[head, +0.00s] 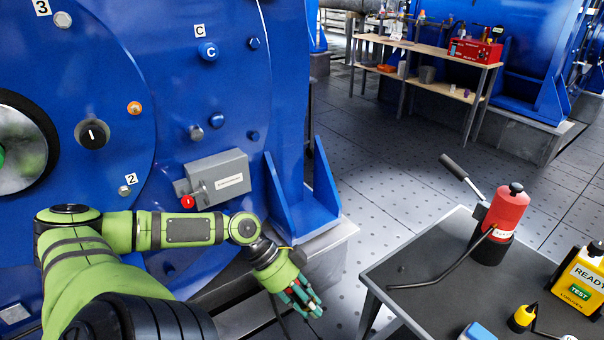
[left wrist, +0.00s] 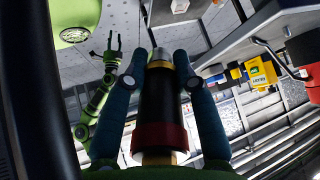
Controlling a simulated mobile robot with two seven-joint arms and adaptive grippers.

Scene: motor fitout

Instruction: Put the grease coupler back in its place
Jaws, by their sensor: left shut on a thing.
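My left gripper (head: 304,302) is at the end of the green arm, to the left of the grey cart. It is shut on a cylinder that I take to be the grease coupler (left wrist: 158,105); in the left wrist view it has a black body, a red band, a brass-coloured collar and a silver tip. The coupler lies between the two fingers, which hide its sides. In the head view the fingers mostly cover it. A second green arm, with a gripper (left wrist: 113,42) whose fingers stand apart and empty, shows in the left wrist view; I take it as my right.
The grey cart (head: 424,297) carries a red pump (head: 506,216) with a lever and thin black spout, a yellow tester (head: 581,281) and a small yellow-black bottle (head: 523,317). A blue machine (head: 225,100) fills the left. A wooden bench (head: 440,50) stands behind; floor between is clear.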

